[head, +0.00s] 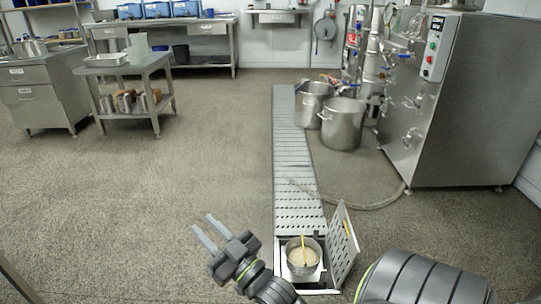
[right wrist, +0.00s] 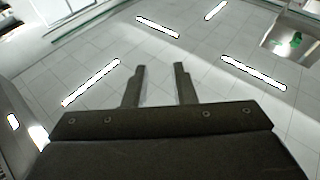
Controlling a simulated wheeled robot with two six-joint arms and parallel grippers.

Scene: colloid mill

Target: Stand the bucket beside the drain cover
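A small round metal bucket (head: 290,261) with a yellow handle (head: 303,246) across its top and pale contents sits in the square drain opening at the bottom centre of the head view. The drain cover (head: 343,240), a perforated metal plate with a yellow strip, stands tilted up at the opening's right side. My right gripper (head: 203,223) is left of the bucket, apart from it, with its two fingers spread and nothing between them. The right wrist view also shows the open, empty fingers (right wrist: 160,84), facing the ceiling. My left gripper is out of view.
A perforated drain channel (head: 287,150) runs away from the opening. Two steel pots (head: 342,124) and a hose (head: 365,204) lie near the steel machine (head: 465,100) at right. A steel side table (head: 125,70) stands back left. The floor at left is clear.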

